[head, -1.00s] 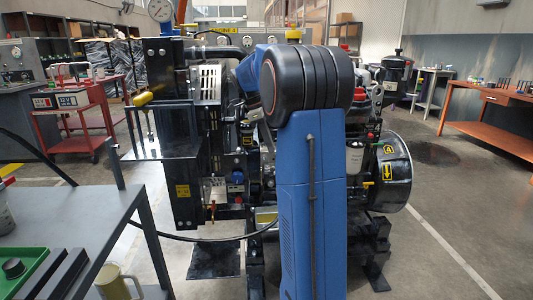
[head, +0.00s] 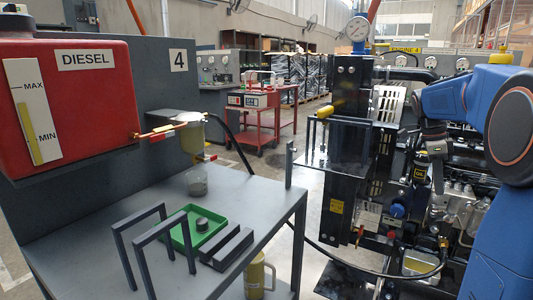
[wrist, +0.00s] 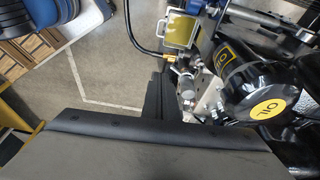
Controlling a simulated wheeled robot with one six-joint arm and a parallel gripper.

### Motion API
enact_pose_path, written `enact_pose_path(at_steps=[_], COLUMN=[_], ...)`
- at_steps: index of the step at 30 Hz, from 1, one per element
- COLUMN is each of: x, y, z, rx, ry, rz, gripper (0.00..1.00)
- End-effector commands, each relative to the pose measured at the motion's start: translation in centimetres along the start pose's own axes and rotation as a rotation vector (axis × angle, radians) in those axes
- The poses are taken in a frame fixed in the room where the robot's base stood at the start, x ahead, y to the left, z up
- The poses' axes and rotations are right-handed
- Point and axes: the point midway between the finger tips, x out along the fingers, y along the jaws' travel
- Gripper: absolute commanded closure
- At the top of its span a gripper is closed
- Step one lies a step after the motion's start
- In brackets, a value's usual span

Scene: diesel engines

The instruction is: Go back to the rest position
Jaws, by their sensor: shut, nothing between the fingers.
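My arm (head: 500,115), blue with black joint caps, is folded at the right of the head view. My gripper (head: 437,180) points down in front of the diesel engine (head: 395,150); it is small and dark there. In the wrist view my gripper (wrist: 160,95) shows as a dark narrow shape beyond the grey wrist body, shut and empty. It is beside the engine's black oil filter (wrist: 253,82) with yellow OIL labels. Whether it touches any engine part cannot be told.
A yellow mug (head: 255,278) stands below. A red trolley (head: 262,122) is behind. A dark hose (head: 345,262) runs to the engine.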

Motion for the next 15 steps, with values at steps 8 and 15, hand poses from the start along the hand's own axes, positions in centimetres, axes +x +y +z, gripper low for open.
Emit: enact_pose_path(at_steps=[8,15], x=[-1.3,-0.7], y=[8.7,16.1], z=[4.3,7.1], rx=[-0.452,-0.833], ry=[-0.06,-0.082], rz=[-0.127,-0.251], gripper=[1.0,1.0])
